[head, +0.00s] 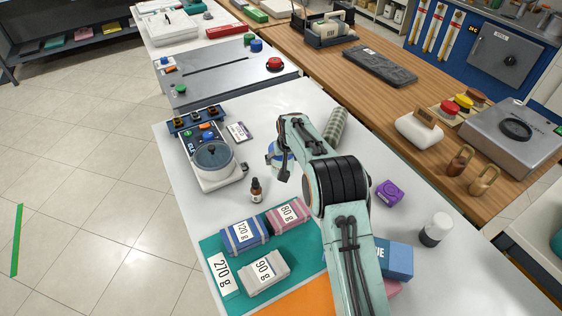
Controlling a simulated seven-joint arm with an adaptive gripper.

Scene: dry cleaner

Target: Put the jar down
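A jar (274,149), white and blue, shows at the end of my arm in the head view, partly hidden by my gripper (277,165). My gripper's fingers are around it and look shut on it. It is over the white table (290,98), right of the round-plated device. I cannot tell whether its base touches the table.
A device with a round plate (214,158) and a brown dropper bottle (256,190) stand to the left. Weighted packs (243,236) lie on a teal mat in front. A purple box (388,193) and a white-and-black container (435,229) stand right.

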